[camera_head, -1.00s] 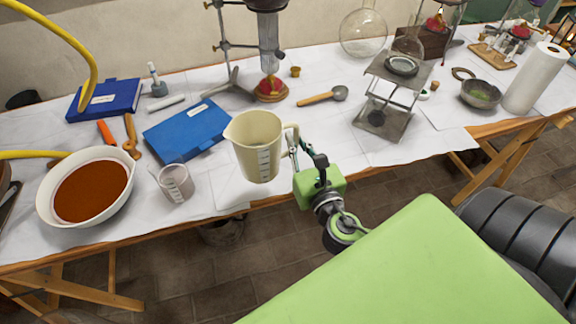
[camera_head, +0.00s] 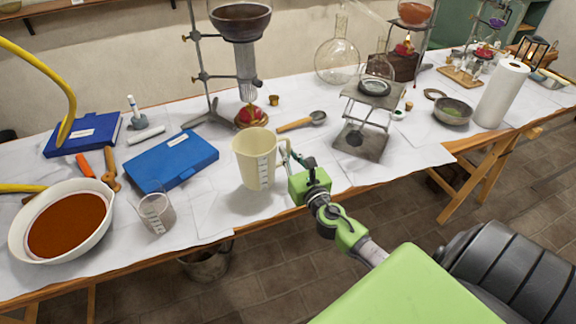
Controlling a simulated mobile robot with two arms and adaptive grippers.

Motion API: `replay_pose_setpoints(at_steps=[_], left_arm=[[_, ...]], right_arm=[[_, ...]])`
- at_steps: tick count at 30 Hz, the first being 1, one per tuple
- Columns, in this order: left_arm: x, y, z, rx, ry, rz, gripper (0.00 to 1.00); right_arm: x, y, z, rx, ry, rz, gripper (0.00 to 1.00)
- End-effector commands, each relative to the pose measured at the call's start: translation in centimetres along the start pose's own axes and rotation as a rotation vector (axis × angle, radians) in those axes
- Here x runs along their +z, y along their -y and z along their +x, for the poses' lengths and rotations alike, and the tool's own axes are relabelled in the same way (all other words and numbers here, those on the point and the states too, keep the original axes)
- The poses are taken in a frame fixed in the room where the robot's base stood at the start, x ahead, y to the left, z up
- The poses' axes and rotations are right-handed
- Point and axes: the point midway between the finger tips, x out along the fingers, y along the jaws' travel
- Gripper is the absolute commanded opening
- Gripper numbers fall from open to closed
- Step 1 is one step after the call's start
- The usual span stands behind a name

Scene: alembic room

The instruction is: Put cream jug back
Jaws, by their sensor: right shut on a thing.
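The cream jug (camera_head: 254,160) is a pale measuring jug with dark scale marks. It is upright over the front part of the white-covered table (camera_head: 330,160). Its handle points right, towards my right gripper (camera_head: 287,152). My right gripper is shut on the jug at its handle side, and the fingertips are partly hidden by the jug and the green wrist. I cannot tell whether the jug's base touches the table. My left gripper does not show.
Behind are a burner stand (camera_head: 250,115) and a wooden-handled spoon (camera_head: 302,121). A metal lab stand (camera_head: 365,115) is to the right. Clear paper lies around the jug.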

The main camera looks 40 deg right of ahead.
Motion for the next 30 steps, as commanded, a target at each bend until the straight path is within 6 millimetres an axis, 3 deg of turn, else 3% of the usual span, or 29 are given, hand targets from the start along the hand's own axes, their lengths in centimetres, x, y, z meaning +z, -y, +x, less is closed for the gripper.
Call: replay_pose_setpoints(at_steps=[6, 12, 26, 27, 28, 30], left_arm=[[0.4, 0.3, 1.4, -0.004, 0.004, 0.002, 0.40], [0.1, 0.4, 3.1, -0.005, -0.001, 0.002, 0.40], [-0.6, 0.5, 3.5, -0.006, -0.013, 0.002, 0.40], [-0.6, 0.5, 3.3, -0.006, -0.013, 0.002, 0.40], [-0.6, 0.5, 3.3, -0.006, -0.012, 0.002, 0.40], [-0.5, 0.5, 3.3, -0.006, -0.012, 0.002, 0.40]], right_arm=[[-1.7, 0.5, 1.3, -0.001, 0.004, 0.002, 0.00], [-4.1, 0.5, 1.1, 0.000, 0.004, 0.002, 0.00], [-4.6, 0.5, 1.1, 0.001, 0.004, 0.001, 0.00], [-4.6, 0.5, 1.0, 0.001, 0.001, -0.001, 0.19], [-4.6, 0.5, 1.0, 0.001, 0.001, -0.001, 0.26], [-4.6, 0.5, 1.0, 0.001, 0.001, -0.001, 0.26]])
